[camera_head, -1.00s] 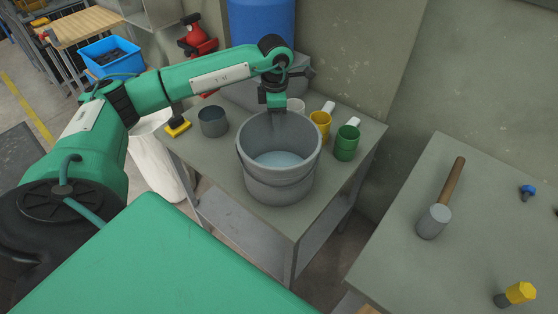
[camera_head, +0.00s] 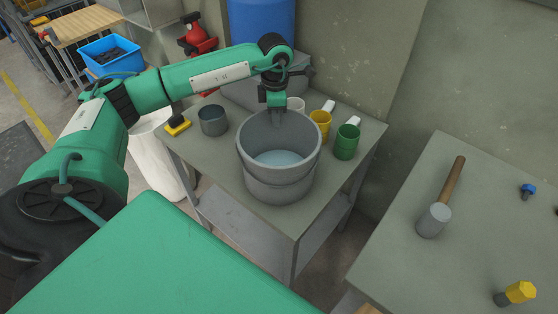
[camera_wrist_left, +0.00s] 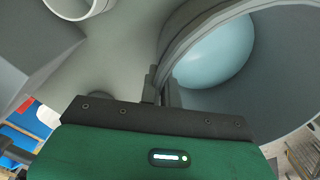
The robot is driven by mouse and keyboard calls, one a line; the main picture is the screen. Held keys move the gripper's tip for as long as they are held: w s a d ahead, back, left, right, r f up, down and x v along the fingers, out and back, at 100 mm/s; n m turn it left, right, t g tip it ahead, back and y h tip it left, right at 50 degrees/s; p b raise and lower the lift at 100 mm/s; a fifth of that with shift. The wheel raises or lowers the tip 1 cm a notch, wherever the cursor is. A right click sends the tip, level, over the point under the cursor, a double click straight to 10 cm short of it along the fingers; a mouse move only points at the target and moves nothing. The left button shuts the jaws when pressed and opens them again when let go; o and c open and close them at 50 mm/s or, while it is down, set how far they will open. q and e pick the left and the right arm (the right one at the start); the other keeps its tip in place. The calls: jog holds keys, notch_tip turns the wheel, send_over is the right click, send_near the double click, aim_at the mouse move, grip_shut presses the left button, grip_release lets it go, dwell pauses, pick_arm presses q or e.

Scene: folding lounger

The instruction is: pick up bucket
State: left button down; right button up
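The grey bucket (camera_head: 279,185) stands upright on the grey metal table (camera_head: 225,170), with pale blue contents (camera_head: 278,159) inside. My left gripper (camera_head: 276,107) points down at the bucket's far rim. In the left wrist view, my left gripper's fingers (camera_wrist_left: 161,88) are close together with the bucket's wall (camera_wrist_left: 185,45) between them, one outside and one inside. The fingertips are partly hidden by the rim. My right gripper is not in view.
A grey box (camera_head: 245,94) is behind. Another table (camera_head: 400,270) at right holds a mallet (camera_head: 436,219).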

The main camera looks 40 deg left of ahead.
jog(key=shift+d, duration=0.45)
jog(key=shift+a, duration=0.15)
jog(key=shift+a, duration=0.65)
